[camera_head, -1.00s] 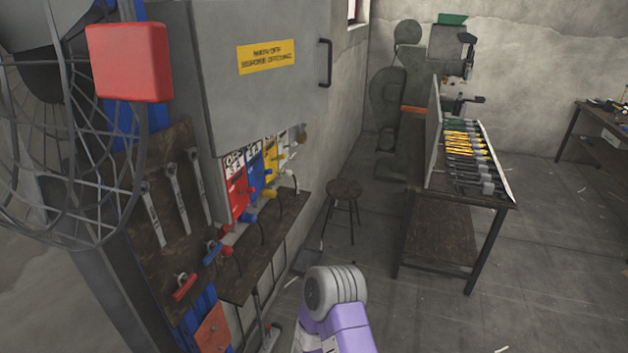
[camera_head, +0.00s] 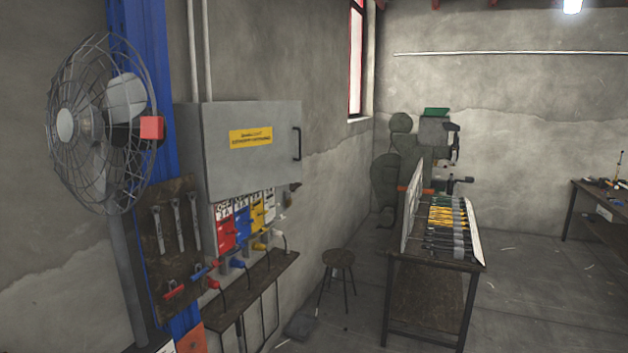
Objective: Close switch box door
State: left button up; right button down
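The grey switch box (camera_head: 188,150) hangs on the left wall. Its grey door (camera_head: 252,165) carries a yellow label (camera_head: 251,138) and a dark handle (camera_head: 297,144) at its right edge. The door's face is toward me and appears to cover the upper box; whether it is fully shut or slightly ajar I cannot tell. Coloured switches (camera_head: 243,222) show below the door. Neither of my grippers is in view.
A caged fan (camera_head: 100,125) stands at the left, close to a wrench board (camera_head: 175,240). A narrow wooden shelf (camera_head: 255,287) sits below the switches. A stool (camera_head: 338,260) and a tool table (camera_head: 435,290) stand to the right. Open floor lies at the far right.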

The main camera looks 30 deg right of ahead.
aim_at(249, 147)
jog(key=z, duration=0.9)
jog(key=i, duration=0.95)
jog(key=z, duration=0.7)
jog(key=i, duration=1.5)
jog(key=u, duration=0.75)
